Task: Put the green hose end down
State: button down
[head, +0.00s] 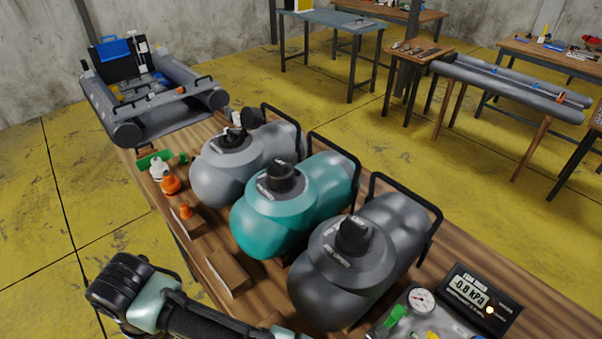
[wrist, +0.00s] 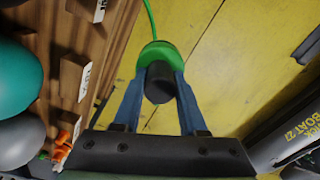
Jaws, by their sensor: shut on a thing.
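In the wrist view my gripper (wrist: 160,78) has its two blue fingers closed on the green hose end (wrist: 156,52), a rounded green cap with a dark round nozzle between the fingers. A thin green hose runs from it to the top of the picture. The yellow floor shows behind it, with the wooden bench (wrist: 108,15) to the left; the hose end looks clear of both. In the head view part of my arm shows at the lower left, and neither the gripper's fingers nor the held hose end can be made out.
The bench holds a grey pump (head: 220,178), a teal pump (head: 262,222), a dark grey pump (head: 345,275), wooden blocks (head: 226,274), an orange fitting (head: 171,184) and a gauge display (head: 478,298). A grey inflatable boat (head: 165,115) lies behind. Yellow floor is open beyond.

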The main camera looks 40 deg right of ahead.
jog(key=w+d+r+n, duration=0.2)
jog(key=r+n, duration=0.1)
jog(key=shift+w+r+p, duration=0.15)
jog(key=shift+r+p, duration=0.05)
jog(key=shift+p, duration=0.1)
jog(key=s+d+f+n+p, duration=0.25)
jog(key=s+d+n, duration=0.5)
jog(key=d, duration=0.55)
jog(key=s+d+f+n, duration=0.2)
jog(key=s+d+f, duration=0.1)
jog(key=s, duration=0.4)
jog(key=s+d+f+n, duration=0.1)
jog(key=s+d+f, duration=0.1)
jog(key=s, duration=0.5)
jog(key=shift+w+f+p, duration=0.15)
jog(key=shift+f+p, duration=0.2)
jog(key=shift+f, duration=4.65)
jog(key=shift+c, duration=2.3)
grip_release()
jog(key=shift+r, duration=0.1)
